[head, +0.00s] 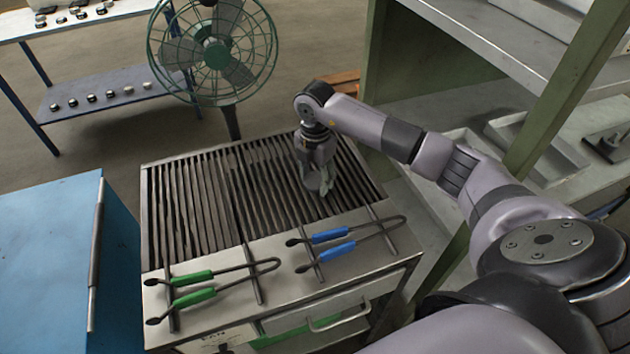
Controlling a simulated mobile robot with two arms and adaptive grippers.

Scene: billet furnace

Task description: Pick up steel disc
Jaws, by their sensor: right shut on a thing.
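My right gripper (319,184) reaches down onto the slatted top of the metal bench, right of its middle. It is shut on a small grey piece between its fingertips, which I take to be the steel disc. The fingers hide most of the disc, so its outline is hard to make out. I cannot tell whether it touches the slats or is just above them. My left gripper is not in view.
The slatted grate (195,205) is otherwise clear. Green-handled tongs (195,288) and blue-handled tongs (338,245) lie along its front. A green fan (216,55) stands behind, a blue cabinet (50,265) at left, a green-framed shelf (575,85) at right. Small pieces sit on a far table (110,85).

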